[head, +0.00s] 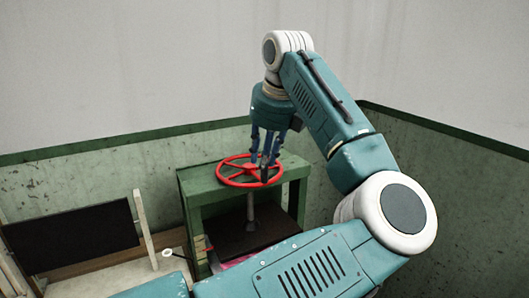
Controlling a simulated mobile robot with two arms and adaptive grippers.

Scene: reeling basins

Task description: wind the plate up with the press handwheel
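The red press handwheel (228,180) lies flat on top of the green press frame (196,184). A grey screw (251,208) runs down from it to the dark brown plate (238,240), which hangs inside the frame. My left gripper (265,176) points down over the right part of the wheel, its fingers overlapping the rim and spokes. Whether the fingers are closed on the rim is not clear. My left arm hides the lower right of the press. My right gripper is out of view.
Something pink (238,262) shows low in the press, under the plate. To the left stand a black panel (85,238) and a pale wooden post (143,225). A small white round item (167,253) lies beside the press. Green-and-grey walls close off the back and right.

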